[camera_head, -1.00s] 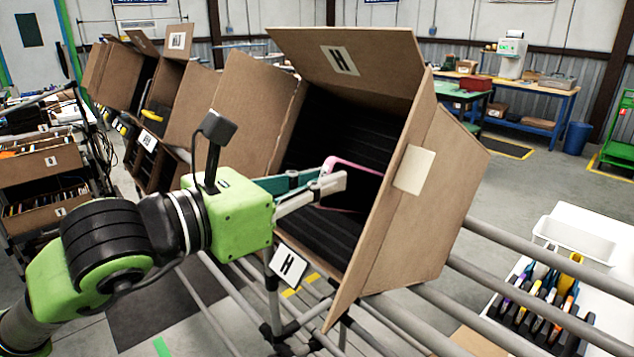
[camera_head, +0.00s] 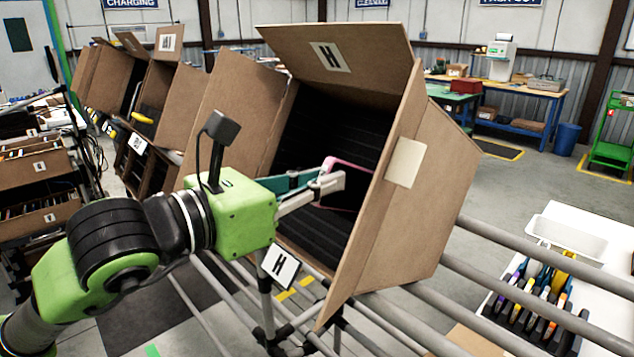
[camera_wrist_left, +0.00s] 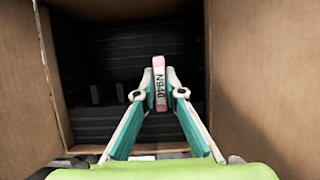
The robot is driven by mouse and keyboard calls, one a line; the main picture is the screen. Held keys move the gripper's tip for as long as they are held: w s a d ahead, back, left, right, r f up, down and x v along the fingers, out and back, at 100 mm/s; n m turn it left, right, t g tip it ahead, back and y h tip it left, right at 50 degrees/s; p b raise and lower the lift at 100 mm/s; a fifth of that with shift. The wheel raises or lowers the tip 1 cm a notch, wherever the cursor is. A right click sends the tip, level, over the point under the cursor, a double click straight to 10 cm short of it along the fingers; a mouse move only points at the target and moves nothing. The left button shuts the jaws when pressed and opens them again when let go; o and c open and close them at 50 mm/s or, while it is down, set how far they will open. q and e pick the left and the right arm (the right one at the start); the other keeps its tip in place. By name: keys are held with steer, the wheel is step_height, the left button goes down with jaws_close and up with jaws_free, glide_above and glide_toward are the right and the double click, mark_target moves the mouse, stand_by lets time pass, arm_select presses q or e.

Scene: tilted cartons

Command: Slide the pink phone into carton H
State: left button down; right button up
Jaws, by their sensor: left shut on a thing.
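The pink phone (camera_head: 347,163) shows as a thin pink-edged shape at the mouth of carton H (camera_head: 440,170), partly hidden by the fingers. My left gripper (camera_head: 335,183) is shut on it. In the left wrist view the phone (camera_wrist_left: 159,64) stands on edge between the fingertips (camera_wrist_left: 160,88), with a white label on its pink edge. Carton H is tilted, its open side toward the arm, with an H label on its raised top flap and another below the opening. Its dark interior has black ridged dividers. How deep the phone reaches is unclear. My right gripper is not in view.
Carton walls flank the gripper closely, the right wall (camera_wrist_left: 255,70) and the left wall (camera_wrist_left: 18,80). Other tilted cartons (camera_head: 145,85) stand to the left. Metal rails (camera_head: 530,300) run below. A white table (camera_head: 597,232) with several upright coloured items is at the right.

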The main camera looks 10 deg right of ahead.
mark_target(342, 210)
arm_select(q)
steer(key=shift+w+d+f+b, duration=0.2)
steer(key=shift+d+f+b, duration=0.05)
steer(key=shift+d+b, duration=0.05)
steer(key=shift+w+d+f+b, duration=0.15)
steer(key=shift+f+b, duration=0.1)
steer(key=shift+b, duration=0.1)
steer(key=shift+w+d+f, duration=0.1)
steer(key=shift+d+f, duration=0.05)
steer(key=shift+w+d+f+b, duration=0.15)
steer(key=shift+d+b, duration=0.05)
steer(key=shift+b, duration=0.15)
steer(key=shift+w+d+f, duration=0.15)
steer(key=shift+d, duration=0.1)
steer(key=shift+w+d+f+b, duration=0.2)
steer(key=shift+d+b, duration=0.05)
steer(key=shift+b, duration=0.1)
steer(key=shift+w+d+f+b, duration=0.25)
steer(key=shift+w+d+b, duration=0.1)
steer(key=shift+d+b, duration=0.2)
stand_by(0.7)
